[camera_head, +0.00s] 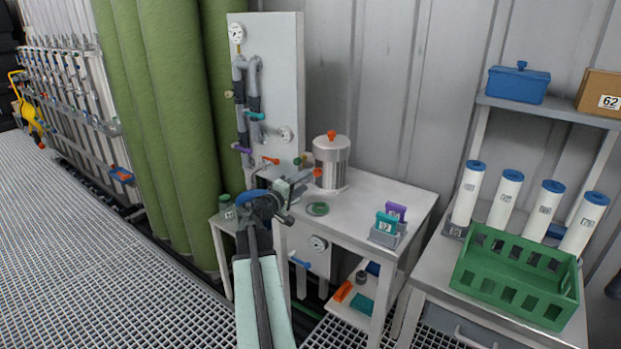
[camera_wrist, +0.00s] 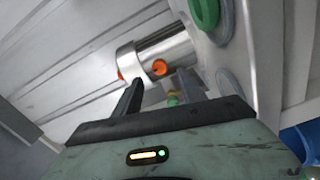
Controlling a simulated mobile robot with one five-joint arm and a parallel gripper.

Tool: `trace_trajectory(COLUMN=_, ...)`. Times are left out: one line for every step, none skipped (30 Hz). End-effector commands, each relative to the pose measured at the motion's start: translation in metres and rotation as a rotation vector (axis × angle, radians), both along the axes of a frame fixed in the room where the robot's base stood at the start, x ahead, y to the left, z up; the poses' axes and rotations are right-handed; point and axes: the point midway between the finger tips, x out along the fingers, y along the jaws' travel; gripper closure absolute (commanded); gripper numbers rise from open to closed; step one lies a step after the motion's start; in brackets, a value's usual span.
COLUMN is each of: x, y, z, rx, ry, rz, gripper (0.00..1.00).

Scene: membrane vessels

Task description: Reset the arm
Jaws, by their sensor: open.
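My arm (camera_head: 258,270) reaches up from the bottom of the head view to the small white table. My gripper (camera_head: 300,186) is above the table's left part, in front of the pipe panel. In the wrist view, my gripper (camera_wrist: 160,88) has its two fingers apart, with nothing held between them. Beyond the fingers is a steel canister (camera_wrist: 168,50) with a white band and an orange knob. The canister (camera_head: 331,165) stands upright on the table, just right of my gripper. I cannot tell the exact gap between them.
The white panel (camera_head: 275,75) carries pipes, gauges and coloured valve handles. A green disc (camera_head: 318,209) and a grey holder (camera_head: 388,236) with teal and purple pieces are on the table (camera_head: 365,190). A green crate (camera_head: 515,280) and several white cylinders stand right. Grated floor (camera_head: 100,260) is clear at left.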

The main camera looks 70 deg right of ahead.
Motion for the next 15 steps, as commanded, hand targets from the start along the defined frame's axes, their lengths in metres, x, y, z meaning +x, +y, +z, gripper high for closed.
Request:
trace_trajectory(x=0.001, y=0.0074, z=-0.0001, rx=0.0, ry=0.0, rz=0.001, gripper=0.51)
trace_trajectory(x=0.0015, y=0.009, z=-0.0001, rx=0.0, ry=0.0, rz=0.0, gripper=0.51)
trace_trajectory(x=0.0018, y=0.0102, z=-0.0001, rx=0.0, ry=0.0, rz=-0.001, gripper=0.51)
trace_trajectory(x=0.0019, y=0.0103, z=-0.0001, rx=0.0, ry=0.0, rz=-0.001, gripper=0.51)
trace_trajectory(x=0.002, y=0.0099, z=-0.0001, rx=0.0, ry=0.0, rz=-0.001, gripper=0.51)
trace_trajectory(x=0.0021, y=0.0096, z=-0.0001, rx=0.0, ry=0.0, rz=-0.001, gripper=0.51)
trace_trajectory(x=0.0022, y=0.0095, z=-0.0001, rx=0.0, ry=0.0, rz=-0.001, gripper=0.51)
trace_trajectory(x=0.0023, y=0.0093, z=0.0, rx=0.0, ry=0.0, rz=-0.001, gripper=0.51)
trace_trajectory(x=0.0023, y=0.0093, z=0.0, rx=0.0, ry=0.0, rz=-0.001, gripper=0.51)
trace_trajectory(x=0.0023, y=0.0093, z=0.0, rx=0.0, ry=0.0, rz=-0.001, gripper=0.51)
trace_trajectory(x=0.0023, y=0.0093, z=0.0, rx=0.0, ry=0.0, rz=-0.001, gripper=0.51)
trace_trajectory(x=0.0023, y=0.0092, z=0.0, rx=0.0, ry=0.0, rz=-0.001, gripper=0.51)
trace_trajectory(x=0.0023, y=0.0092, z=0.0, rx=0.0, ry=0.0, rz=-0.001, gripper=0.51)
trace_trajectory(x=0.0023, y=0.0092, z=0.0, rx=0.0, ry=0.0, rz=-0.001, gripper=0.51)
trace_trajectory(x=0.0024, y=0.0092, z=0.0, rx=0.0, ry=0.0, rz=-0.001, gripper=0.51)
